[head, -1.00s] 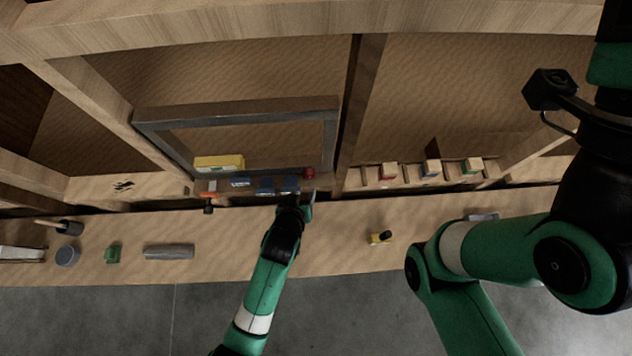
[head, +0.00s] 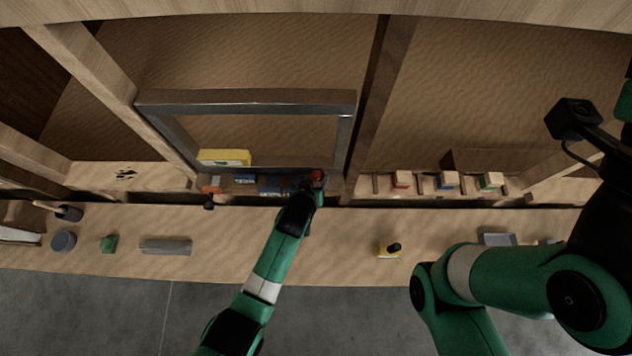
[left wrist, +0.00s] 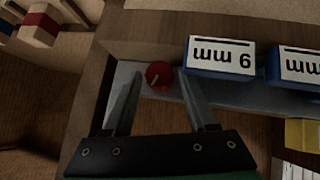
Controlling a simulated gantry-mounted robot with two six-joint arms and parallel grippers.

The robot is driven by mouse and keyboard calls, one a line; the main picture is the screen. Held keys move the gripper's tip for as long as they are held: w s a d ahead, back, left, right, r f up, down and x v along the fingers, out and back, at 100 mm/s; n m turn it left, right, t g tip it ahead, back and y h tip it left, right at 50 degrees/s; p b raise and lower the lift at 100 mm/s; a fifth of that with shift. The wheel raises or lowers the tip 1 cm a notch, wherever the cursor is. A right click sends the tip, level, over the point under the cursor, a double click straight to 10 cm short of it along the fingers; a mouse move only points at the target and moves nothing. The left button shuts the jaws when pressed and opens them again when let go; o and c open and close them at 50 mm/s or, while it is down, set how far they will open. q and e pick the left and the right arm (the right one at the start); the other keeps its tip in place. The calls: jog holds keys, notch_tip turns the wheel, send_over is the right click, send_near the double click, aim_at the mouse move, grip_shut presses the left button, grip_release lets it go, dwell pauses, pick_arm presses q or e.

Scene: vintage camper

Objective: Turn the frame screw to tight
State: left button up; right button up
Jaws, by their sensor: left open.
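The frame screw is a round red knob (left wrist: 159,75) with a light mark on its face, at the lower right corner of the grey metal frame (head: 246,98). It also shows in the head view (head: 317,176). My left gripper (left wrist: 157,92) is open, with one finger on each side of the red knob in the left wrist view. I cannot tell whether the fingers touch it. The knob's light mark slants in that view. My right arm shows at the right of the head view, but its gripper is not in view.
Blue boxes, one labelled "9 mm" (left wrist: 220,57), sit close beside the knob. A yellow box (head: 224,157) stands behind the frame's lower bar. Striped blocks (head: 447,180) stand in a rack to the right. A yellow and black item (head: 389,250) lies on the bench (head: 345,235).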

pick_arm(q)
jog(key=shift+w+f, duration=0.25)
jog(key=shift+d, duration=0.1)
grip_shut()
